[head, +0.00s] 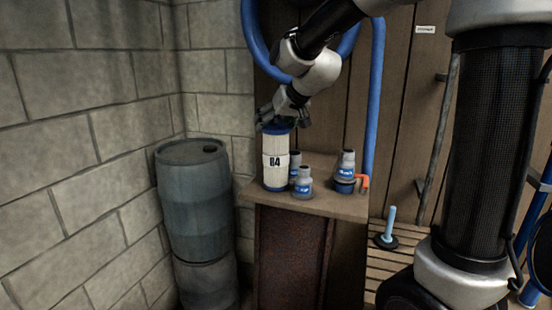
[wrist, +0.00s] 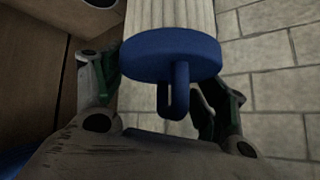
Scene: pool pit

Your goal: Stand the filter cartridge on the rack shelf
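The filter cartridge (head: 276,165) is a white pleated cylinder with a blue cap and a dark number label. In the head view it stands upright near the left edge of a wooden cabinet top. My gripper (head: 281,121) is over its top end. In the wrist view the cartridge's blue cap (wrist: 170,54) carries a blue loop handle (wrist: 173,92). My gripper's fingers (wrist: 158,92) are spread either side of the handle, with a clear gap on the left; the right finger is close to it, and contact cannot be told. I cannot identify the rack shelf.
Grey-and-blue bottles (head: 303,183) and a blue-based container (head: 345,182) stand right of the cartridge on the wooden top (head: 325,205). An orange pipe piece (head: 363,182) lies at its right edge. Blue-grey barrels (head: 195,205) stand left, by the block wall. A blue hose (head: 376,95) hangs behind.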

